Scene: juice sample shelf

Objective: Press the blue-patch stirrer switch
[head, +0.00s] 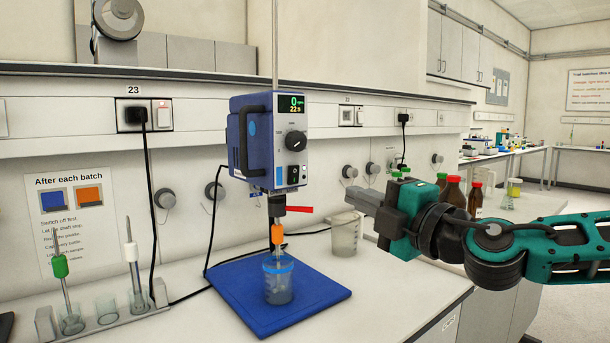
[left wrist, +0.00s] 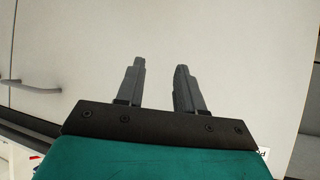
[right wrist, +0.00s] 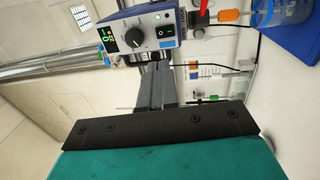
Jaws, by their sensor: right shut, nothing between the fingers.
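The blue overhead stirrer (head: 268,140) hangs above a blue mat, with a lit display and a black knob. A round blue patch (head: 252,128) is on its side. Its black rocker switch (head: 293,175) is low on the front face, and the switch also shows in the right wrist view (right wrist: 165,31). My right gripper (head: 352,200) is shut and empty, to the right of the stirrer and apart from it. Its closed fingers (right wrist: 155,68) point toward the stirrer front in the right wrist view. My left gripper (left wrist: 160,66) is open and empty before a pale cabinet front, outside the head view.
A beaker (head: 278,282) with a blue rim stands on the blue mat (head: 235,300) under the orange-marked shaft.

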